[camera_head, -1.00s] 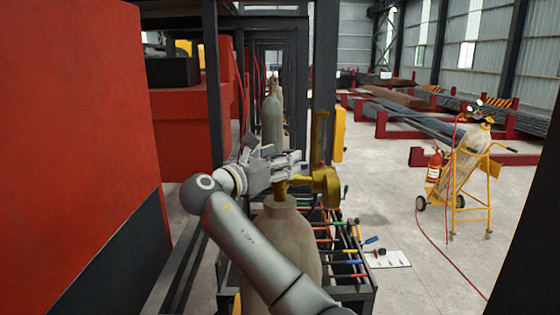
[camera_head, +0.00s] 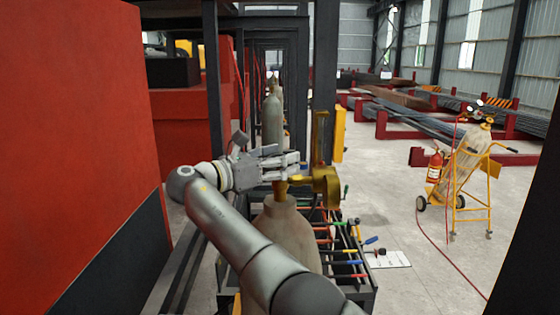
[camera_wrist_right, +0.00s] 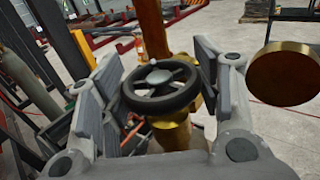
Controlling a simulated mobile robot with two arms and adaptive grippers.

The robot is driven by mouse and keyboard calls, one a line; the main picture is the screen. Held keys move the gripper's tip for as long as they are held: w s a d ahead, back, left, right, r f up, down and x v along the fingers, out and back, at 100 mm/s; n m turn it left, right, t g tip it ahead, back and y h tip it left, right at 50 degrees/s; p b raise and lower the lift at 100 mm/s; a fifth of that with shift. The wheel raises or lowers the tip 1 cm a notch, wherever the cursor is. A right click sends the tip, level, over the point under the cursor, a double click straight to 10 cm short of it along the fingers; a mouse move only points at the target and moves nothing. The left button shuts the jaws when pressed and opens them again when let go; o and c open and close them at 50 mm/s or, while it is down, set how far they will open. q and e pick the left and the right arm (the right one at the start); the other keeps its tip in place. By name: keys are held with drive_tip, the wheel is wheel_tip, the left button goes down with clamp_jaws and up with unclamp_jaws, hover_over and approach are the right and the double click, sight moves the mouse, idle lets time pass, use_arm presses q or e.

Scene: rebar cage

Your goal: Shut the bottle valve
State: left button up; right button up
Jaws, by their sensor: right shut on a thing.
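The beige gas bottle (camera_head: 287,230) stands upright at the centre of the head view. A brass valve (camera_head: 325,185) sits on its neck, with a tall brass part rising at its right. In the right wrist view the black spoked handwheel (camera_wrist_right: 160,101) lies between the two finger pads. My right gripper (camera_head: 293,166) is at the valve and shut on the handwheel; its fingers hide the wheel in the head view. The right wrist view also shows a round brass disc (camera_wrist_right: 285,74) of the valve to the right. My left gripper is not in view.
A dark rack with colour-handled tools (camera_head: 345,262) stands right beside the bottle. A red cabinet (camera_head: 85,120) is close on the left, and a dark post (camera_head: 325,80) rises behind the valve. A yellow bottle trolley (camera_head: 472,190) stands right, across open floor.

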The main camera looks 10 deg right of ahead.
drive_tip(key=shift+r, duration=0.1)
idle(0.4)
drive_tip(key=o, duration=1)
drive_tip(key=shift+a, duration=0.15)
drive_tip(key=shift+o, duration=0.2)
drive_tip(key=v, duration=0.7)
drive_tip(key=shift+s+a, duration=0.15)
drive_tip(key=shift+a, duration=0.15)
drive_tip(key=shift+d, duration=0.1)
